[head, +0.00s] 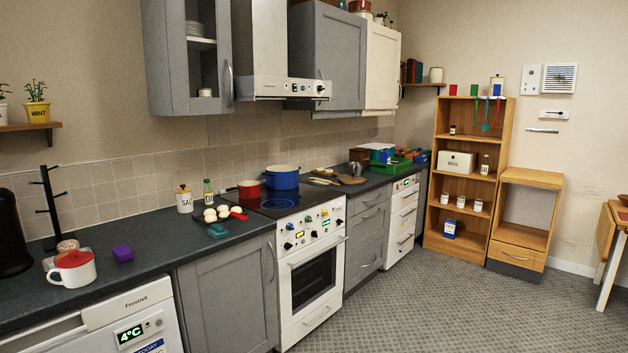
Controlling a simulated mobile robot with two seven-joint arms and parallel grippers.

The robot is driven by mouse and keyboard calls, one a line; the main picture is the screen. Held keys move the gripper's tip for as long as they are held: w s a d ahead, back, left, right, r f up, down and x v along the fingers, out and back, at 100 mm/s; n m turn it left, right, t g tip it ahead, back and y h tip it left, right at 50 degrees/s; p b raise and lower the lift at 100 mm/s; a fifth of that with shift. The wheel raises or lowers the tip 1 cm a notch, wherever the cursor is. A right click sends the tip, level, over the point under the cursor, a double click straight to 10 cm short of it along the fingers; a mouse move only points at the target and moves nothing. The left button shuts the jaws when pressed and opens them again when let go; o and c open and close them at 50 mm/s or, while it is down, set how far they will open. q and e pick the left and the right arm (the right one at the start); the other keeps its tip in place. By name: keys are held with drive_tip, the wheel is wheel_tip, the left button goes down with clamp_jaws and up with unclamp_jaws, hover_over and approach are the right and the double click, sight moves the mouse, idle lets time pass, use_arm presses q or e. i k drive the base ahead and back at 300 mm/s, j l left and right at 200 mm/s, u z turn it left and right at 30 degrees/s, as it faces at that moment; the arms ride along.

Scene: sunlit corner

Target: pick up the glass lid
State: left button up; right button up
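I cannot make out a glass lid for certain in the head view. A blue pot (284,180) stands at the back of the black hob (292,204); whether a clear lid lies on it is too small to tell. A small red pan (249,190) stands beside it on the left. A white mug-like vessel with a red top (77,273) stands on the dark counter (150,245) at the left. Neither of my grippers is in view.
Boards and a green crate (391,165) lie farther back. A wooden shelf (468,110) stands at the back. The tiled floor (440,300) is clear.

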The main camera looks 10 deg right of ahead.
sight(355, 178)
drive_tip(key=i+l+z, duration=0.25)
drive_tip(key=i, duration=0.15)
drive_tip(key=i+z, duration=0.25)
drive_tip(key=i, duration=0.15)
drive_tip(key=i+l+z, duration=0.1)
drive_tip(key=i+z, duration=0.2)
drive_tip(key=i, duration=1.05)
drive_tip(key=i+u, duration=0.15)
drive_tip(key=i, duration=0.55)
drive_tip(key=i+l+u, duration=0.15)
drive_tip(key=i, duration=0.5)
drive_tip(key=i+l+u, duration=0.15)
drive_tip(key=i+u, duration=0.25)
drive_tip(key=i+l+u, duration=0.65)
drive_tip(key=u, duration=0.15)
drive_tip(key=i+l+u, duration=0.4)
drive_tip(key=l+u, duration=0.15)
drive_tip(key=l, duration=0.3)
drive_tip(key=i, duration=0.05)
